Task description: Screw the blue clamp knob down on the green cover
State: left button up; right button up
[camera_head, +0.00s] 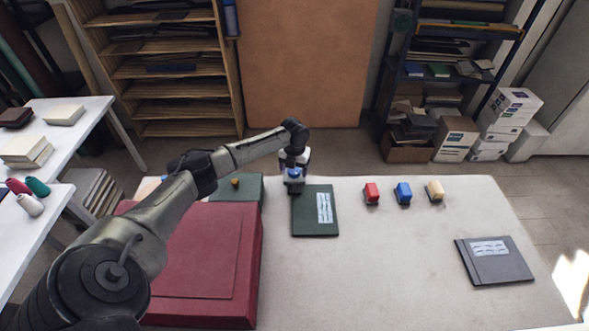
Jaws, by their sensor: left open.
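The green cover (308,222) lies flat on the pale table, with a whitish label (324,208) on its right half. A blue knob (294,173) shows at the cover's upper left corner, on a small grey body. My left gripper (293,165) is open, pointing down at the blue knob from above. The fingers are small and partly merge with the knob, so I cannot tell whether they touch it. My right gripper is not in view.
A grey cover (490,272) lies at the far right. A large red box (215,255) and a green box (222,188) stand left. The table's front middle is clear.

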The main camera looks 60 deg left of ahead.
pick_arm(q)
notch_tip(320, 180, up, 13)
jog(key=shift+r+b, duration=0.15)
jog(key=shift+b, duration=0.15)
dwell(0.8)
